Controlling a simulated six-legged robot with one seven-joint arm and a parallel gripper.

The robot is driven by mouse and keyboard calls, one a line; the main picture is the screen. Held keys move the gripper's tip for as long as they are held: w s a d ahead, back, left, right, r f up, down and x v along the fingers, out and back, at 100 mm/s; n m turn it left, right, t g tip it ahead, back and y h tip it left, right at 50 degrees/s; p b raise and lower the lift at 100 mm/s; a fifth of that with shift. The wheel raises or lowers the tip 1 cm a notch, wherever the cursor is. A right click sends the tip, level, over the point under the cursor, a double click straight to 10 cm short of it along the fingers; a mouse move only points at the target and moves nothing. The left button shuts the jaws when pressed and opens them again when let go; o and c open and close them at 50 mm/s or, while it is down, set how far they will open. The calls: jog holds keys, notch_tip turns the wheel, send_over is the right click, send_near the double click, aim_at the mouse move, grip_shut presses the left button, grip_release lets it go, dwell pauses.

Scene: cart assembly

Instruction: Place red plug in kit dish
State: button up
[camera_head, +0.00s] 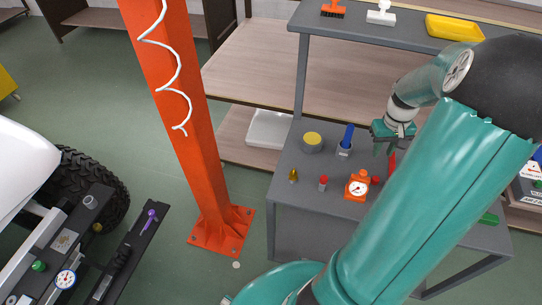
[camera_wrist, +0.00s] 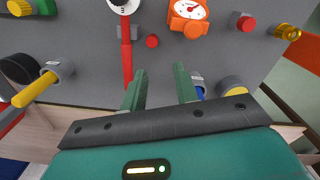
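A small red-topped plug (camera_head: 323,183) stands on the grey table, left of an orange gauge; it also shows in the wrist view (camera_wrist: 246,23). A smaller red round piece (camera_wrist: 152,41) lies on the other side of the gauge; I cannot tell for sure which is the red plug. My gripper (camera_head: 384,148) hangs over the grey table, behind the gauge. In the wrist view its two green fingers (camera_wrist: 160,82) are apart with nothing between them. No dish is clearly identifiable; a shallow yellow tray (camera_head: 455,27) sits on the upper shelf.
The orange gauge (camera_head: 357,187), a gold piece (camera_head: 293,176), a yellow-topped cylinder (camera_head: 312,142) and a blue-handled tool (camera_head: 346,137) stand nearby. A red rod (camera_wrist: 127,65) lies near my fingers. An orange post (camera_head: 190,130) rises left of the table.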

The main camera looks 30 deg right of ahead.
jog(key=w+a+r+n+t+h, duration=0.1)
jog(key=w+a+r, duration=0.1)
jog(key=a+r, duration=0.35)
jog(key=w+a+r+n+h, duration=0.1)
jog(key=w+a+r, duration=0.2)
jog(key=a, duration=0.6)
jog(key=w+a+r+n+t, duration=0.1)
jog(key=w+a+r, duration=0.1)
jog(key=a+r, duration=0.45)
jog(key=s+a+r+n+t+y, duration=0.1)
jog(key=s+a+r, duration=0.1)
jog(key=a, duration=0.7)
jog(key=s+a+r+t, duration=0.1)
jog(key=s+a, duration=0.3)
jog(key=a, duration=0.6)
jog(key=shift+s+r+n+t+y, duration=0.25)
jog(key=shift+r+n+t+y, duration=0.15)
jog(key=shift+t, duration=0.3)
jog(key=shift+o, duration=0.4)
jog(key=shift+s+a, duration=0.35)
jog(key=shift+a, duration=0.15)
